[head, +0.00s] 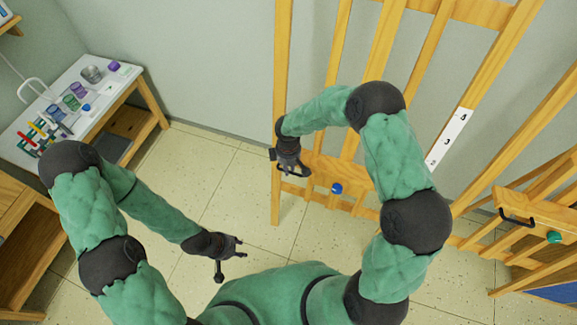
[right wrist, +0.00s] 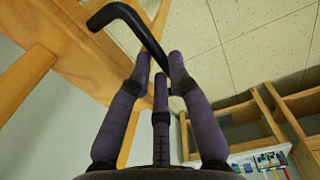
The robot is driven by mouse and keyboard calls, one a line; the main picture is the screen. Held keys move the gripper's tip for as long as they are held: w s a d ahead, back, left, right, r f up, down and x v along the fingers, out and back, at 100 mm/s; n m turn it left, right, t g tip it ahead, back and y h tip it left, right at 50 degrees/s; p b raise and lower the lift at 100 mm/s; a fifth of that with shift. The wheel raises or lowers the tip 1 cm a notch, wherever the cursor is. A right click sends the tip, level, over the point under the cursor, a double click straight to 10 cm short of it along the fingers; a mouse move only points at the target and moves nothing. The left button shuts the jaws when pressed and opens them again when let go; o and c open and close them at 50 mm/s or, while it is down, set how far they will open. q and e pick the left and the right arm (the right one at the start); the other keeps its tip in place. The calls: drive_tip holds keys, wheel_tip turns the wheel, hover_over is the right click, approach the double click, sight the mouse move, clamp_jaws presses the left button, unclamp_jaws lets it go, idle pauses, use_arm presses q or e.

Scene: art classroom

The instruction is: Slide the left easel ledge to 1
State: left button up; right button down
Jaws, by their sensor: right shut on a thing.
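The left easel (head: 283,60) is a tall wooden frame with a wooden ledge (head: 318,170) across its lower part and a blue knob (head: 336,188) on the ledge's front. My right gripper (head: 292,172) is at the ledge's left end. In the right wrist view its purple fingers close around a black bar handle (right wrist: 125,20). A white number strip (head: 450,135) on the easel's right upright shows a few digits, the lowest visible looking like 2. My right arm hides the strip's lower end and the ledge's right part. My left gripper (head: 240,247) is open and empty above the floor.
A second easel (head: 500,200) stands at the right, with a black handle (head: 516,219) and a green knob (head: 553,237) on its ledge. A white-topped table (head: 115,85) with jars and paints stands at the left. The floor between is clear.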

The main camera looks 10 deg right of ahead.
drive_tip(key=c, duration=1.4)
unclamp_jaws()
drive_tip(key=shift+s+f, duration=0.25)
drive_tip(key=shift+f, duration=0.05)
drive_tip(key=shift+o, duration=1.2)
drive_tip(key=shift+w, duration=0.15)
drive_tip(key=shift+r, duration=0.1)
drive_tip(key=shift+w+r, duration=0.1)
drive_tip(key=shift+r, duration=0.35)
wheel_tip(320, 180, up, 11)
drive_tip(key=shift+a, duration=0.1)
